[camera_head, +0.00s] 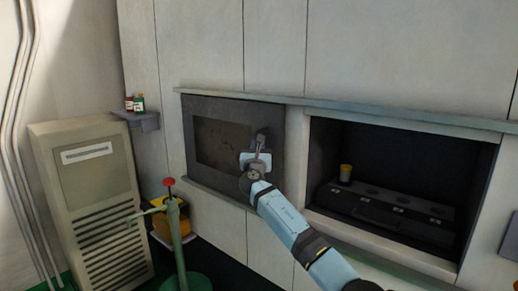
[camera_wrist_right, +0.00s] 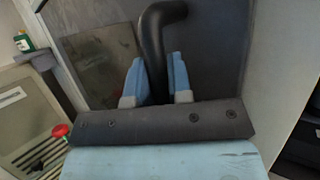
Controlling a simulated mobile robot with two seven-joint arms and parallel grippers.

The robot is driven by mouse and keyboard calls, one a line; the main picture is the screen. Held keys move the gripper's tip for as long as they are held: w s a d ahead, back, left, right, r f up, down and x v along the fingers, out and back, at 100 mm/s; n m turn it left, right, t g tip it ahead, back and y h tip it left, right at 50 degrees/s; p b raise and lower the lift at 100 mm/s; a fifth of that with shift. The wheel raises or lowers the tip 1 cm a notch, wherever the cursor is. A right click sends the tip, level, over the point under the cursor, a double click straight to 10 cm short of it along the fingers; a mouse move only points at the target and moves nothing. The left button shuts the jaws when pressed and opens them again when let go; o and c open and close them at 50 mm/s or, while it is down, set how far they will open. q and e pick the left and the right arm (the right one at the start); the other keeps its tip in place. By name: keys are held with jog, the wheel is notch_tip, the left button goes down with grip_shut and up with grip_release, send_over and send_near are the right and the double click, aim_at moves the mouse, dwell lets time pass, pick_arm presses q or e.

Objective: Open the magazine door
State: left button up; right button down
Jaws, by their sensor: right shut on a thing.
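The dark grey door panel (camera_head: 215,180) with a window stands flat against the pale machine wall, left of an open recess (camera_head: 400,140). It also fills the back of the right wrist view (camera_wrist_right: 215,60). A black bent handle (camera_head: 261,141) sits on its right side. My right gripper (camera_head: 256,160) is at this handle. In the right wrist view its blue fingers (camera_wrist_right: 156,78) are on both sides of the handle's upright bar (camera_wrist_right: 153,45) and shut on it. The handle's lower end is hidden behind the gripper. My left gripper is not in view.
The recess holds a dark rack (camera_head: 390,212) with a yellow-topped piece (camera_head: 345,173). Rails (camera_head: 400,115) run above and below the panel and recess. A small shelf (camera_head: 142,119) with bottles, a beige cabinet (camera_head: 95,200) and a green stand with a red knob (camera_head: 169,182) are at left.

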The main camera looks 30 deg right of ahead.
jog(key=c, duration=1.1)
grip_release()
jog(key=shift+s, duration=0.1)
jog(key=b+v, duration=0.1)
jog(key=v, duration=1.2)
jog(key=shift+s+a+f, duration=0.1)
jog(key=shift+s+a, duration=0.15)
jog(key=shift+s, duration=0.05)
